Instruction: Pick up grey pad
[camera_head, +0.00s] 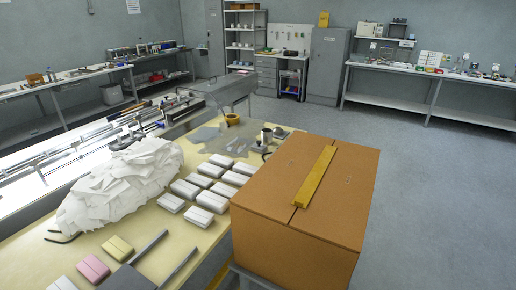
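A flat lighter grey sheet (205,134) lies at the table's far end. I cannot tell which of these is the grey pad. Left of the dark piece are a yellow-green pad (118,248), a pink pad (93,268) and a pale pad (63,284), which is cut off.
A pile of white wrappers (120,187) covers the table's left middle. Several white packs (207,201) stand in rows beside a large brown box (312,200) at the right edge. Open floor (440,190) lies to the right.

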